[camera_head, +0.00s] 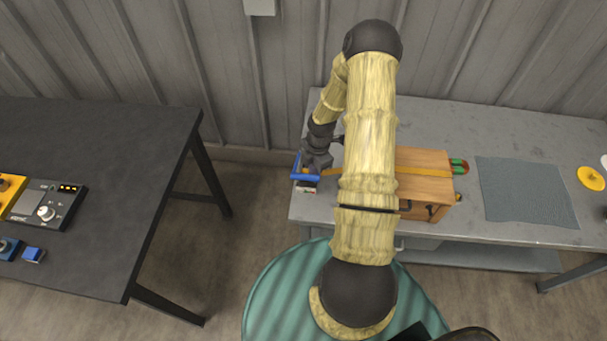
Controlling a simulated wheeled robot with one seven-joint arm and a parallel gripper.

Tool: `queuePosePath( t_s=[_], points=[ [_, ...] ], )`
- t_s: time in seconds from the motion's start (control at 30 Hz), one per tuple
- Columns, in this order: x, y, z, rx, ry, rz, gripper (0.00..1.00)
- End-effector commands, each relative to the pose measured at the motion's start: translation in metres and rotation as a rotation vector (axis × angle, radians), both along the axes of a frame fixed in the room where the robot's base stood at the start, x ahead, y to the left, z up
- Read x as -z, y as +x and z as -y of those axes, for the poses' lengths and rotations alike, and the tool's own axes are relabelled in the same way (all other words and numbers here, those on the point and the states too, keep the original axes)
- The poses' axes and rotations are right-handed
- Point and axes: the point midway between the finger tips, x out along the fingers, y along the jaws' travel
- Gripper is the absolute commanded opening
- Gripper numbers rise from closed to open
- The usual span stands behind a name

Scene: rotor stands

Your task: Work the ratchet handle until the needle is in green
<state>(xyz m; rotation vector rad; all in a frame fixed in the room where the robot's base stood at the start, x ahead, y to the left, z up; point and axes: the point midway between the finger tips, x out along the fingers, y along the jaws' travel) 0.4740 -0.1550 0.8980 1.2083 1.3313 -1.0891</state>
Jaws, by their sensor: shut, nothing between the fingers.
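A small blue device (297,169) with a pale face on its front (306,187) sits at the left end of the grey bench. My gripper (314,170) is over it, close to its top, and looks shut and empty. I cannot tell whether the fingers touch it. My arm hides the middle of this stretch. I cannot make out a needle or a green zone, and cannot tell which part is the ratchet handle.
The wooden box (427,188) stands on the grey bench (490,133). A grey-blue cloth (525,190) and a yellow round object (590,178) lie to its right. A dark table (90,135) at left bears a control box (50,206) and a small blue block (33,254). Open floor separates the tables.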

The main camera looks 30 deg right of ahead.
Motion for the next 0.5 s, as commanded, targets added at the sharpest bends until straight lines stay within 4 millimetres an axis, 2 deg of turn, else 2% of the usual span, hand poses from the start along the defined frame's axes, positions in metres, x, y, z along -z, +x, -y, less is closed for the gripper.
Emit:
queuePosePath(
  t_s=[0.03,0.27,0.5],
  points=[
    [0.0,-0.002,0.009,0.009,-0.011,-0.003,0.0],
    [-0.021,-0.002,0.014,0.014,-0.013,-0.001,0.0],
    [-0.063,0.0,0.013,0.01,-0.011,0.002,0.0]
  ],
)
